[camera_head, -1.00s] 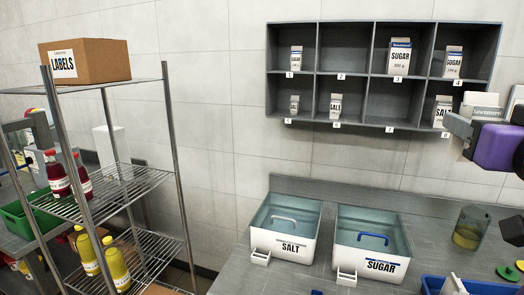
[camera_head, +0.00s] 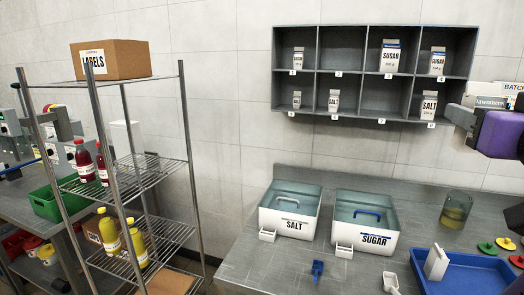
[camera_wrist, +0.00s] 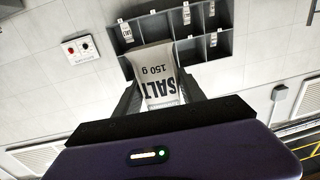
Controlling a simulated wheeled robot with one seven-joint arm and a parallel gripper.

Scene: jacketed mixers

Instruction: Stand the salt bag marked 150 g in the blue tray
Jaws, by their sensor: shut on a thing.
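My gripper (camera_wrist: 160,92) is shut on the salt bag (camera_wrist: 158,72), which reads "SALT 150 g" upside down in the wrist view. In the head view my gripper (camera_head: 488,112) is at the right edge, raised above the bench, with its purple body in view. A pale, branded part of the held bag (camera_head: 490,102) shows between its fingers; the rest of the bag is hidden there. The blue tray (camera_head: 480,272) lies on the bench at the lower right, below my gripper. A plain white upright object (camera_head: 437,263) stands at its left side.
A grey wall rack (camera_head: 350,85) holds several salt and sugar bags. The salt bin (camera_head: 290,226) and sugar bin (camera_head: 366,238) stand on the bench.

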